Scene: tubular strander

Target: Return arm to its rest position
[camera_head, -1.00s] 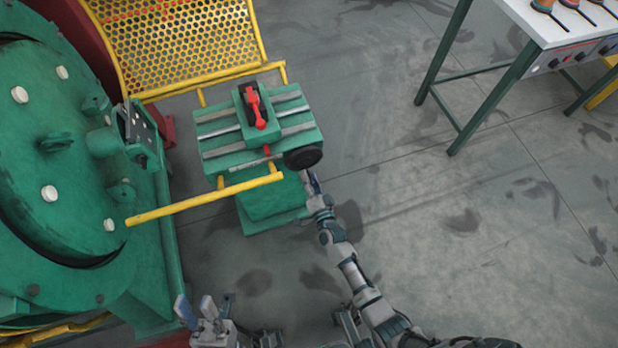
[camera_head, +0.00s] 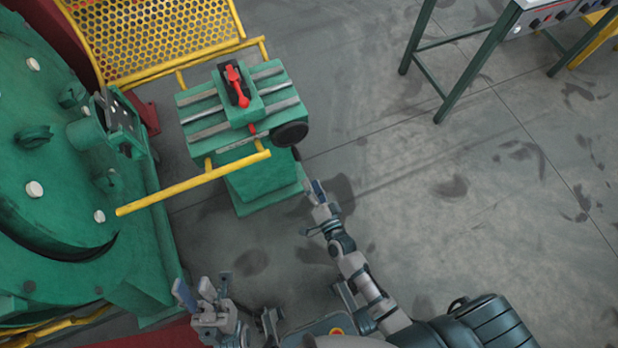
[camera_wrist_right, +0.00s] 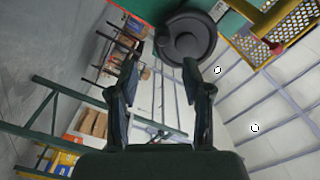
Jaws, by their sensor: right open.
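My right arm reaches up from the bottom of the head view. Its gripper (camera_head: 314,188) is below and right of the black handwheel (camera_head: 290,135) on the green machine table, with a gap between them. In the right wrist view the gripper (camera_wrist_right: 160,72) has its two fingers spread with nothing between them. The handwheel (camera_wrist_right: 185,38) shows beyond the fingertips there. My left gripper (camera_head: 193,292) is at the lower left, beside the large green machine; its fingers look apart, and nothing shows between them.
The green slide table (camera_head: 190,118) carries a red-handled lever (camera_head: 238,85). A yellow bar (camera_head: 190,183) crosses in front of it. The large green machine (camera_head: 60,220) fills the left. A workbench leg (camera_head: 462,80) stands at upper right. The floor (camera_head: 450,220) to the right is clear.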

